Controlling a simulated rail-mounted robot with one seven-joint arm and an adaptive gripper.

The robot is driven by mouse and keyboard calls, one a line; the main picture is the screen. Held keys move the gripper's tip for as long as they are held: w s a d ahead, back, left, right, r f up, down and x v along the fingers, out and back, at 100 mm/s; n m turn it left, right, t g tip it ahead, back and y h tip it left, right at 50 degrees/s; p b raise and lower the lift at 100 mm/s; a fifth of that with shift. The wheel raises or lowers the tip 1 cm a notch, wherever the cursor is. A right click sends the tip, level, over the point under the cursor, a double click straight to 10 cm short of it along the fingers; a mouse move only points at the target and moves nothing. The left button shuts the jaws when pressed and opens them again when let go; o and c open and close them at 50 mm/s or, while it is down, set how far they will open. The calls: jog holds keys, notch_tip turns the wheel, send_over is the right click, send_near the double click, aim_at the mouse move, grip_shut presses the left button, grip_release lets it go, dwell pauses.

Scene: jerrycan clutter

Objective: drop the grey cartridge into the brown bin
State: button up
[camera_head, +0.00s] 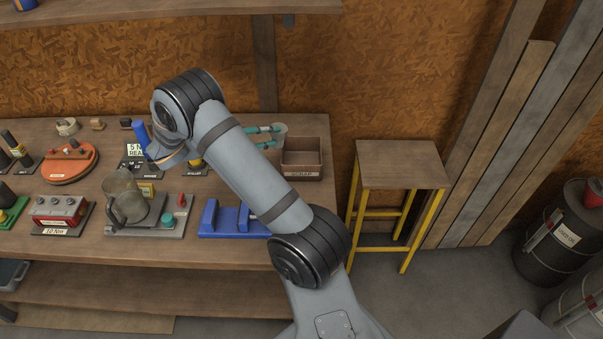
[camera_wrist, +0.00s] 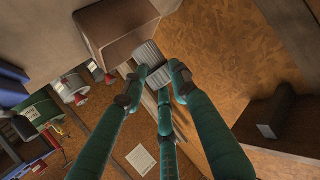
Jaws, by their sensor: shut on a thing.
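My gripper (camera_head: 273,135), with teal fingers, reaches to the right over the back of the bench in the head view. It is shut on the grey cartridge (camera_head: 281,130). In the wrist view the ribbed grey cartridge (camera_wrist: 149,54) sits between the fingertips of my gripper (camera_wrist: 153,82). The brown bin (camera_head: 302,177) stands at the bench's right end with its open top up and a pale label in front. In the head view the cartridge appears just left of and above the bin's back left corner. The brown bin (camera_wrist: 108,25) also shows beside the cartridge in the wrist view.
The wooden bench (camera_head: 150,250) holds several things, among them a glass jug (camera_head: 124,197), a blue holder (camera_head: 232,220), a red battery-like block (camera_head: 60,210) and an orange disc (camera_head: 68,165). A stool (camera_head: 400,165) stands right of the bench. Dark drums (camera_head: 560,235) are far right.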

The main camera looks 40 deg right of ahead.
jog(key=s+d+m+g+b, duration=0.1)
jog(key=d+g+b, duration=0.1)
jog(key=d, duration=0.5)
jog(key=shift+s+d+f, duration=0.1)
jog(key=shift+s+f, duration=0.05)
jog(key=shift+f, duration=2.85)
jog(key=o, duration=1.2)
jog(key=s+v, duration=0.1)
jog(key=v, duration=1.1)
jog(key=shift+w, duration=0.35)
jog(key=shift+d+r, duration=0.1)
